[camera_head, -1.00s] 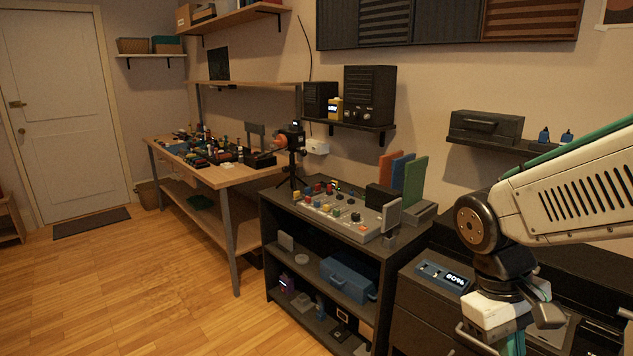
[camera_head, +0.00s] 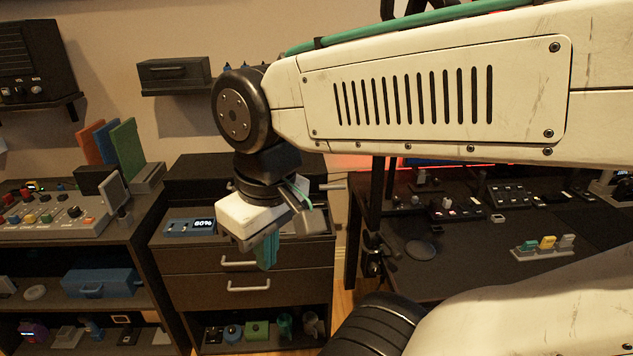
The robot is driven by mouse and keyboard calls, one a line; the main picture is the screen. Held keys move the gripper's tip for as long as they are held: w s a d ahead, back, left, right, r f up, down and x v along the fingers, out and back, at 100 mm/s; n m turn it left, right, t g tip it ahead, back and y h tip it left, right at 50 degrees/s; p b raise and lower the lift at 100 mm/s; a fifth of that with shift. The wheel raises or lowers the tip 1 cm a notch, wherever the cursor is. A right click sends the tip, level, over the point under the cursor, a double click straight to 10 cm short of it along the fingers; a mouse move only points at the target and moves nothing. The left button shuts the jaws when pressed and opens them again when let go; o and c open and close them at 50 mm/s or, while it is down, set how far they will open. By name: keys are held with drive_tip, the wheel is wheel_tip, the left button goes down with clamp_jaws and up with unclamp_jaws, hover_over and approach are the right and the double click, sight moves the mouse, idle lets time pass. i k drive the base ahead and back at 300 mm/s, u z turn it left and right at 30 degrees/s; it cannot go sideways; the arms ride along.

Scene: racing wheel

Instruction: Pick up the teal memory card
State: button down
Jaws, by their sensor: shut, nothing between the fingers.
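A small greenish-teal card (camera_head: 529,246) stands upright in a pale holder (camera_head: 540,254) on the dark desk at the right. A yellow card (camera_head: 547,243) and a grey card (camera_head: 566,241) stand beside it in the same holder. My gripper (camera_head: 267,256) points down in front of the drawer cabinet, well to the left of the holder and apart from it. Its teal fingers are together and empty.
A dark drawer cabinet (camera_head: 190,262) with a blue display box (camera_head: 190,227) is behind my gripper. The dark desk (camera_head: 460,272) carries a round pad (camera_head: 421,250) and several small devices. My arm hides part of the desk's back.

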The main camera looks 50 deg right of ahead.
sight(529, 245)
drive_tip(key=u, duration=0.1)
drive_tip(key=k, duration=0.6)
drive_tip(key=z, duration=2.7)
